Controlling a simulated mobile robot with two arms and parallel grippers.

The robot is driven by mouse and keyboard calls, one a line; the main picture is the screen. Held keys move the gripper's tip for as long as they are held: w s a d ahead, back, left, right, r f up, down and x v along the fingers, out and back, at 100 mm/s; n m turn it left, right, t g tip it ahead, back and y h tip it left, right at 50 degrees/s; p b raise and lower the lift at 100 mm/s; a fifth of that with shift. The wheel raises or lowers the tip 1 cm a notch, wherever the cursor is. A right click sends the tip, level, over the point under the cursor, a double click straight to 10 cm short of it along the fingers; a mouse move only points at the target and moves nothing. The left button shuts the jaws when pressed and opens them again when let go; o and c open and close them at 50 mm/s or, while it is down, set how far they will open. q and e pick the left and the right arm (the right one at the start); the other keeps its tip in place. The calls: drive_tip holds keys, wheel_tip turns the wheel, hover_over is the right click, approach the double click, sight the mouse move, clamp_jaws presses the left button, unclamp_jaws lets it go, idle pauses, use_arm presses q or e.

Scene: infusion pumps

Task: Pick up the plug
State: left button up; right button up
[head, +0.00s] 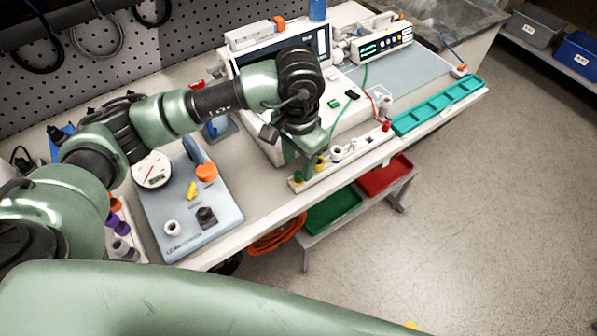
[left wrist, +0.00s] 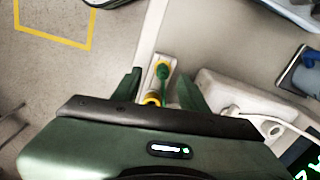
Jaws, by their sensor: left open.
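A green plug with a yellow base (left wrist: 163,72) shows in the left wrist view on a narrow pale strip (left wrist: 148,82). A yellow ring-shaped part (left wrist: 152,99) sits on the same strip, closer to the gripper. My left gripper (head: 306,165) is open, pointing down over the strip at the bench's front edge. In the left wrist view its fingers (left wrist: 160,88) stand on either side of the strip, with the green plug between them, apart from both. In the head view the gripper partly covers this spot. My right gripper is not in view.
A green tray (head: 440,105) and a red plug (head: 386,126) are to the right along the bench. White pump equipment (head: 280,55) stands behind the gripper. A blue-grey board (head: 190,215) with small parts lies left. Red and green bins (head: 385,176) sit below the edge.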

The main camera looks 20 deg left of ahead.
sight(299, 173)
use_arm(q)
drive_tip(key=f, duration=0.1)
drive_tip(key=f+p, duration=0.1)
drive_tip(key=shift+w+f, duration=0.25)
drive_tip(key=shift+f, duration=0.05)
drive_tip(key=shift+w+a+f+p, duration=0.1)
drive_tip(key=shift+f+p, duration=0.2)
drive_tip(key=shift+f, duration=0.5)
clamp_jaws()
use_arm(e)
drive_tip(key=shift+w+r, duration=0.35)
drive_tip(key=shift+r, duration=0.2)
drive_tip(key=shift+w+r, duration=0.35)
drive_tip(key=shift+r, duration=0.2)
use_arm(q)
drive_tip(key=shift+r, duration=0.1)
